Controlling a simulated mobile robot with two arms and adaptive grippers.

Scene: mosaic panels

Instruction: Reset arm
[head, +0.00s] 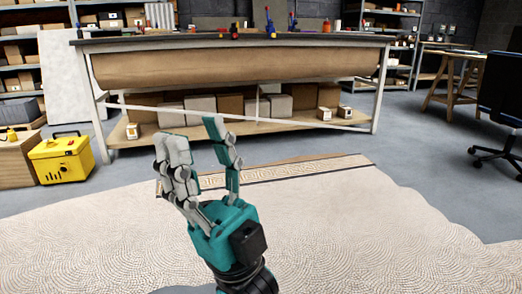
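My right gripper (203,150) is raised in the middle of the head view, left of centre. It has teal and grey jointed fingers pointing up. The fingers stand apart with a gap between them, and nothing shows between them. Behind and below it, a pale mosaic panel (330,240) lies on the floor, with a patterned border strip (320,172) along its far edge. The gripper is in front of the panel in the picture and hides part of it. My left gripper is not in the view.
A long workbench (250,38) with a brown paper roll (240,68) stands at the back, boxes on its lower shelf. A yellow case (62,158) is at the left. A chair (500,100) is at the right. Grey floor (420,150) between panel and chair is clear.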

